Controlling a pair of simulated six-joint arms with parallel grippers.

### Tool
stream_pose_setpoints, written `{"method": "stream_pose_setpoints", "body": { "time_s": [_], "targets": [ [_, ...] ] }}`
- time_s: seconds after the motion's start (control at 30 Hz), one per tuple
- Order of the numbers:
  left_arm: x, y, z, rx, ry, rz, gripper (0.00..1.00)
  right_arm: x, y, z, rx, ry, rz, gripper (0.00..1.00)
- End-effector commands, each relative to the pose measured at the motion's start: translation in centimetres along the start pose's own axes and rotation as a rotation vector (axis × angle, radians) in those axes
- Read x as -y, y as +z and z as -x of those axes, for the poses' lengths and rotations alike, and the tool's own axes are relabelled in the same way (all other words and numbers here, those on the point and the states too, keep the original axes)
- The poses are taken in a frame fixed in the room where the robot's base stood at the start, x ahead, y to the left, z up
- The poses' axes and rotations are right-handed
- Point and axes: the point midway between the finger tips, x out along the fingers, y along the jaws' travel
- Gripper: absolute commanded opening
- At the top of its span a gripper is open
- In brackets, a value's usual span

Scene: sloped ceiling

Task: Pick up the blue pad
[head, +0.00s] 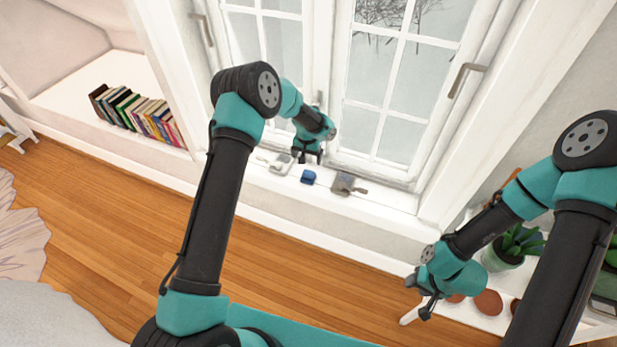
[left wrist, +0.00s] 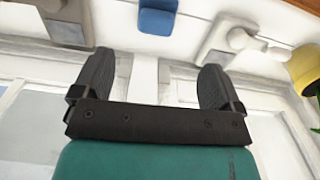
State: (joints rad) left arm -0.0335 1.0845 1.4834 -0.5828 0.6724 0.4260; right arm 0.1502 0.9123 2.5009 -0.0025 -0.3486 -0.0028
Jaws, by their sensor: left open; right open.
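The blue pad (head: 308,177) lies on the white window sill, between two greyish objects. It also shows at the top middle of the left wrist view (left wrist: 158,17), cut off by the edge. My left gripper (head: 306,157) is open and empty at the window, close behind the pad in the head view. In the left wrist view its two spread fingers (left wrist: 155,72) show nothing held between them, and the pad is apart from them. My right gripper (head: 424,294) is open at the lower right, away from the pad, near the white shelf.
A grey object (head: 347,184) lies right of the pad and a pale one (head: 281,163) left of it. The window frame (head: 327,90) rises behind. Books (head: 140,115) stand at the left. A potted plant (head: 515,245) and reddish discs (head: 488,302) are at the right.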

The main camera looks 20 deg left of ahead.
Motion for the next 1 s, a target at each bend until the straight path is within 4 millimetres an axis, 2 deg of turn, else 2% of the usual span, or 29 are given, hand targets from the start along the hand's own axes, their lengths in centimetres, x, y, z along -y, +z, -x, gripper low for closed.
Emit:
{"method": "stream_pose_setpoints", "body": {
  "time_s": [0.2, 0.4, 0.83, 1.0],
  "targets": [
    [0.0, 0.1, -4.0, 0.003, 0.0, 0.0, 0.92, 0.0, 0.0, 0.0, 0.0, 0.0, 0.0, 0.43],
    [0.0, 0.0, -6.5, 0.001, 0.0, 0.0, 0.92, 0.0, 0.0, 0.0, 0.0, 0.0, 0.0, 0.43],
    [0.0, 0.0, -7.1, 0.0, 0.0, 0.0, 0.92, 0.0, 0.0, 0.0, 0.0, 0.0, 0.0, 0.43],
    [-0.2, -0.1, -8.5, 0.0, 0.0, 0.0, 0.92, 0.0, 0.0, 0.0, 0.0, 0.0, 0.0, 0.43]
  ]
}}
